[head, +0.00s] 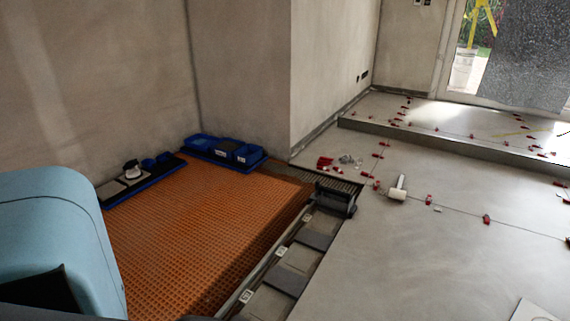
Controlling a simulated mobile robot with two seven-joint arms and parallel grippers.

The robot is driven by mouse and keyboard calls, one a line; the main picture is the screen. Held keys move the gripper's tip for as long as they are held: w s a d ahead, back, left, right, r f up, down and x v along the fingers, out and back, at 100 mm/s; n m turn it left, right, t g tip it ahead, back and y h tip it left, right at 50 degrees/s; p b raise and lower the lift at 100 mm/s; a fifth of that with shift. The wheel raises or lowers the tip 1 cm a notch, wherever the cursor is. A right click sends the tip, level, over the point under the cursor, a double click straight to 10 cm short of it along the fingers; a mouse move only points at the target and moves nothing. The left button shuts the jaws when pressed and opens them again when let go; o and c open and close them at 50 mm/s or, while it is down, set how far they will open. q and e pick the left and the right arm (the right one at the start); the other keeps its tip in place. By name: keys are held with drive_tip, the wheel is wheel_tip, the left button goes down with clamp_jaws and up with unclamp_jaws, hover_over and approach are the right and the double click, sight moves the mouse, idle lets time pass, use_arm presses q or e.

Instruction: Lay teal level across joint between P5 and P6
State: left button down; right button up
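I cannot make out a teal level in the head view. A row of grey tiles with small white tags (280,252) runs along the right edge of the orange mat. The tags are too small to read, so I cannot tell which tiles are P5 and P6 or where their joint lies. Neither of my grippers is in view.
The orange mat (190,235) is bare. Blue bins (232,149) and a dark board with a white-handled tool (131,170) stand at its far edge. A black box (336,197), a white mallet-like tool (398,190) and red clips (324,163) lie to the right. A step (450,146) crosses behind.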

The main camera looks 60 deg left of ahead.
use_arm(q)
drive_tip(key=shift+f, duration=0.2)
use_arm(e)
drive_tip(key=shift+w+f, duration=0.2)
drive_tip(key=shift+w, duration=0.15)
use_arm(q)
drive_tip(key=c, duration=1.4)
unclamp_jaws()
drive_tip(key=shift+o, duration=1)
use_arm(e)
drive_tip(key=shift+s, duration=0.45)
use_arm(q)
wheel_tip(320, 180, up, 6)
drive_tip(key=p, duration=0.4)
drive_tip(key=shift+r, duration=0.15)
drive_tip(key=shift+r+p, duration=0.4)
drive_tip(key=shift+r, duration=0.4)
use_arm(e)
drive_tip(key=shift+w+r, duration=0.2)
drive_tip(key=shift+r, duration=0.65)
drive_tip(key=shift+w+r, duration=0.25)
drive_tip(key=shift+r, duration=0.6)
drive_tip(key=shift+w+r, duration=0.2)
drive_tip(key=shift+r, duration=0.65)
